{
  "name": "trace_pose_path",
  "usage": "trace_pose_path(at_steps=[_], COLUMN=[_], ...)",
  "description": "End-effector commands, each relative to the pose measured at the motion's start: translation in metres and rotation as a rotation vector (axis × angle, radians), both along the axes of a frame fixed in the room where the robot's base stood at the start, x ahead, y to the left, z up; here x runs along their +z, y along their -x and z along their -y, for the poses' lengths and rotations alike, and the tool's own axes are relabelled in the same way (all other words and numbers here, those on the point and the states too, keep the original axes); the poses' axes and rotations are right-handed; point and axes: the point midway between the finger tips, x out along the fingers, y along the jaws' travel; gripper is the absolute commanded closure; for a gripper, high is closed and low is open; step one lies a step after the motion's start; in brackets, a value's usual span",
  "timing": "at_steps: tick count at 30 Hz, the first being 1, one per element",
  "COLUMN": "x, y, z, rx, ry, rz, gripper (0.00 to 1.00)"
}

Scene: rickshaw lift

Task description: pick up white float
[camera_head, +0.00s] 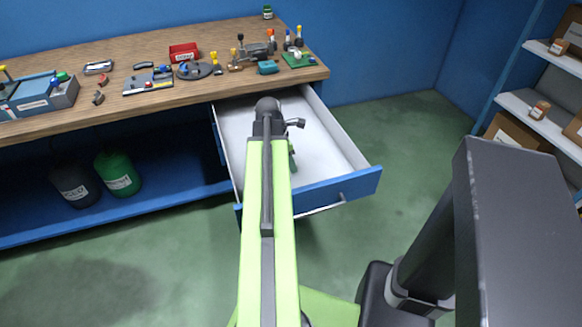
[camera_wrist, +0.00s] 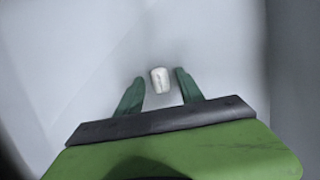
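The white float (camera_wrist: 160,80) is a small, pale, rounded cylinder lying on the white drawer floor in the wrist view. My gripper (camera_wrist: 157,85) is open, with its two green fingers on either side of the float and a gap to each finger. I cannot tell how high the fingertips are above the drawer floor. In the head view my gripper (camera_head: 292,150) reaches down into the open drawer (camera_head: 340,150). My arm hides part of the drawer there, and I cannot make out the float.
The drawer's blue front (camera_head: 352,188) and side walls surround my gripper. A wooden workbench (camera_head: 215,88) above holds tools, a red box (camera_head: 184,53) and small parts. Two bottles stand on the lower shelf. Shelves (camera_head: 540,115) with boxes stand at the right.

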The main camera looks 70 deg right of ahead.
Motion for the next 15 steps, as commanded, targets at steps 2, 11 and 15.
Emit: trace_pose_path(at_steps=[2,11,15], x=[0.0003,0.0002,0.0002], y=[-0.0001,-0.0004,-0.0005], z=[-0.0001,-0.0002,-0.0003], rx=[0.0,0.001,0.001], ry=[0.0,0.0,0.0], rz=[0.0,0.0,0.0], gripper=[0.68,1.0,1.0])
